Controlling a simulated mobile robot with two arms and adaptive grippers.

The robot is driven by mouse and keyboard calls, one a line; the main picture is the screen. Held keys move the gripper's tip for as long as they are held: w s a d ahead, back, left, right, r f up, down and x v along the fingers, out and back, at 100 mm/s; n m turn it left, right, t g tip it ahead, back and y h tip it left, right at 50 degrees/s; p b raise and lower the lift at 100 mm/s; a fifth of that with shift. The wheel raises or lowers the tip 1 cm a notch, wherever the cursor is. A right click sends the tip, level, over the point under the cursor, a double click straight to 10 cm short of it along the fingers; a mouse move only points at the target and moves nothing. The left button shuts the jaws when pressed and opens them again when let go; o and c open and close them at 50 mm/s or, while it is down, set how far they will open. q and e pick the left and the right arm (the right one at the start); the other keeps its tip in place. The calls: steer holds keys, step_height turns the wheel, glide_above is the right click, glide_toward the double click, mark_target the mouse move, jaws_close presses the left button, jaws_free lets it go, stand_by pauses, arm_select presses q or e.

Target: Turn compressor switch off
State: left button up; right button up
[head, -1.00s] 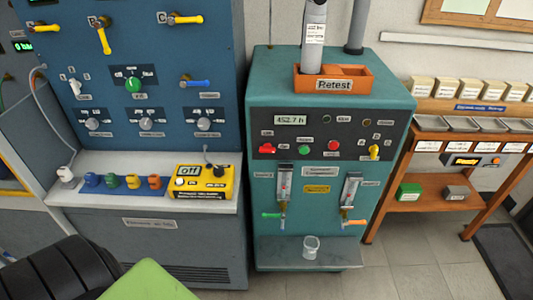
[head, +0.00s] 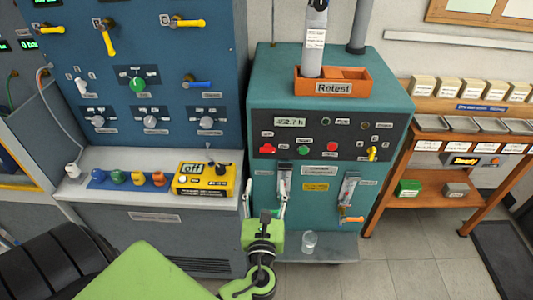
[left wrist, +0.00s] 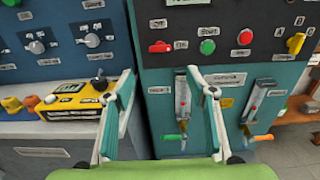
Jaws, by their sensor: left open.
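The compressor switch is a red handle (head: 268,149) at the left end of the dark panel on the teal machine (head: 259,100). In the left wrist view the red switch (left wrist: 160,47) lies level, with an "Off" label above it and an "On" label to its right. My left gripper (head: 264,186) is open and empty, below the switch and in front of the machine. In the left wrist view its two fingers (left wrist: 160,76) spread to either side below the switch, apart from it. My right gripper is not in view.
Green (left wrist: 207,47) and red (left wrist: 245,37) buttons sit right of the switch. A left flow gauge (left wrist: 182,100) stands behind my fingers. A yellow box (head: 204,180) lies on the bench at left. A clear cup (head: 309,242) stands on the machine's lower shelf.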

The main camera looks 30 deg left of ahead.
mark_target(267, 152)
arm_select(q)
steer(key=p+x, duration=0.2)
steer(key=x, duration=1.1)
steer(key=shift+w+a, duration=0.15)
steer(key=shift+w, duration=0.2)
steer(key=c, duration=1.1)
